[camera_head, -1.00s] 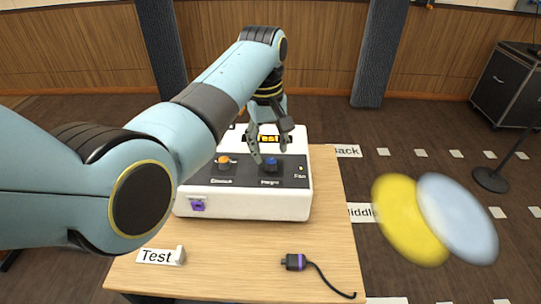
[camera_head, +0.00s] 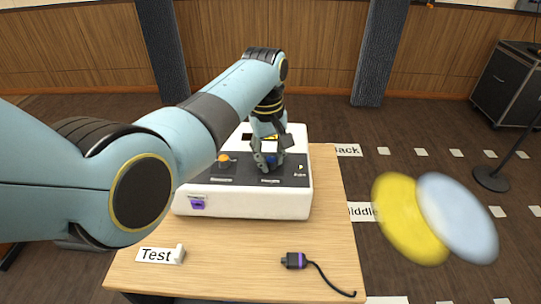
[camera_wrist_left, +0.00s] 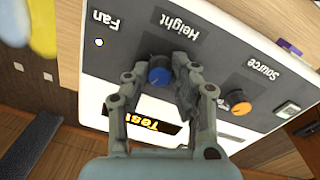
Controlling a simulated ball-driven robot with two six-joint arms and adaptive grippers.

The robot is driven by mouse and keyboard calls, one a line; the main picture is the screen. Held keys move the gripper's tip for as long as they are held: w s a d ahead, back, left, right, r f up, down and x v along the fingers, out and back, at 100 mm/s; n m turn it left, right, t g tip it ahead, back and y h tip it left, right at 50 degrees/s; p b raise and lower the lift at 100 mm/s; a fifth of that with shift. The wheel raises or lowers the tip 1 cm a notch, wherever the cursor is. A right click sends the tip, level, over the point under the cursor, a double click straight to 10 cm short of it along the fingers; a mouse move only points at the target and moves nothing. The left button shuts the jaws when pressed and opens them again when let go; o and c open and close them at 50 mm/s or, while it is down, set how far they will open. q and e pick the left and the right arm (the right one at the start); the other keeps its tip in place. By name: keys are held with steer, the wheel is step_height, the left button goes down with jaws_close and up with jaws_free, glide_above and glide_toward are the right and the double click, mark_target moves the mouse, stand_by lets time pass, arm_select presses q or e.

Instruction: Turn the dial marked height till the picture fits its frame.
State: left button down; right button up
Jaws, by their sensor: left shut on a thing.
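The white box (camera_head: 245,205) with a dark sloped panel stands on the wooden table. The blue dial (camera_wrist_left: 158,72) marked Height is on the panel, and it also shows partly hidden in the head view (camera_head: 270,160). My left gripper (camera_wrist_left: 155,75) has its fingers around this dial and is shut on it; it reaches down from behind in the head view (camera_head: 269,164). A black display (camera_wrist_left: 158,130) with yellow "Test" lettering lies behind the dial, partly hidden by my gripper. My right gripper is not in view.
An orange dial (camera_wrist_left: 238,102) marked Source sits beside it, with a Fan lamp (camera_wrist_left: 99,42) opposite. A Test label (camera_head: 156,255) and a black cabled plug (camera_head: 294,262) lie on the table front. Blurred yellow (camera_head: 408,218) and pale blue (camera_head: 458,217) discs show at right.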

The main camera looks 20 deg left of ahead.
mark_target(268, 158)
arm_select(q)
steer(key=shift+r+m+p, duration=0.25)
steer(key=shift+m+p, duration=0.65)
steer(key=shift+p, duration=0.05)
steer(key=shift+f+m+p, duration=0.1)
steer(key=shift+m+p, duration=0.5)
steer(key=shift+m, duration=0.6)
steer(key=shift+f+m, duration=0.2)
steer(key=shift+m, duration=0.5)
steer(key=c, duration=1.1)
jaws_free()
steer(key=shift+r, duration=0.1)
step_height(268, 158, up, 12)
steer(key=shift+a, duration=0.3)
